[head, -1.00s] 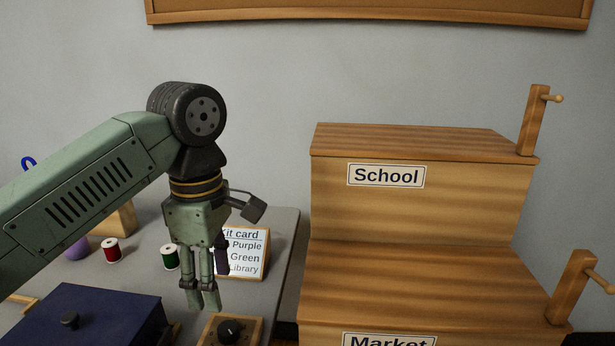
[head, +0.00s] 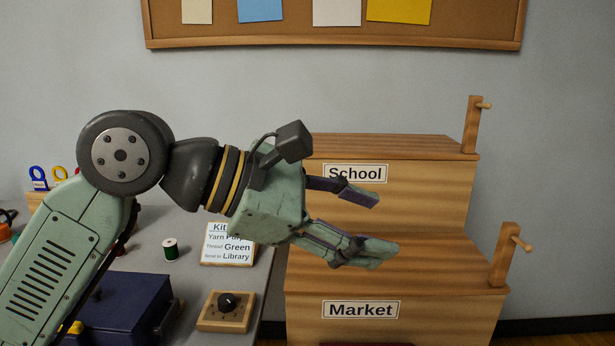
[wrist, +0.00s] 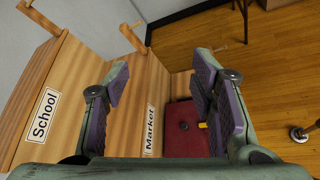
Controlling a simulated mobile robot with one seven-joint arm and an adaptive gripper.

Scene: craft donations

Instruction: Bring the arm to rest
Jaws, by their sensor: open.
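My gripper (head: 368,222) is open and empty in the head view. It points to the right, in front of the wooden steps, with my arm reaching in from the lower left. In the wrist view my gripper (wrist: 165,100) shows its two padded fingers spread apart, with nothing between them but the steps and a red object (wrist: 182,125) further off.
Wooden steps labelled School (head: 355,173) and Market (head: 360,310) stand at right, with pegged posts (head: 472,125).

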